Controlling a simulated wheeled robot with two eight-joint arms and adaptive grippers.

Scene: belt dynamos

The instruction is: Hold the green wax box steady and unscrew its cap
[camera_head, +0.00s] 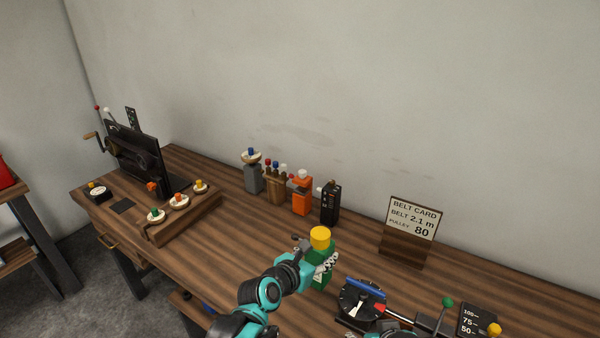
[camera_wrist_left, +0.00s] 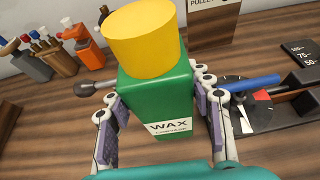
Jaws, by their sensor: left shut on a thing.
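The green wax box (camera_wrist_left: 155,91) stands upright, with a white label reading WAX on the side facing the left wrist camera. Its wide yellow cap (camera_wrist_left: 148,38) is on top; the cap also shows in the head view (camera_head: 320,238). My left gripper (camera_head: 325,266) is shut on the green box, with one finger on each side, below the cap. In the left wrist view the purple-grey finger pads flank the box walls. The lower part of the box is partly hidden by the gripper in the head view.
A dial with a blue bar (camera_head: 362,300) stands close right of the box. A belt card (camera_head: 412,219) stands behind it. An orange container (camera_head: 302,195) and a black one (camera_head: 330,203) stand at the back.

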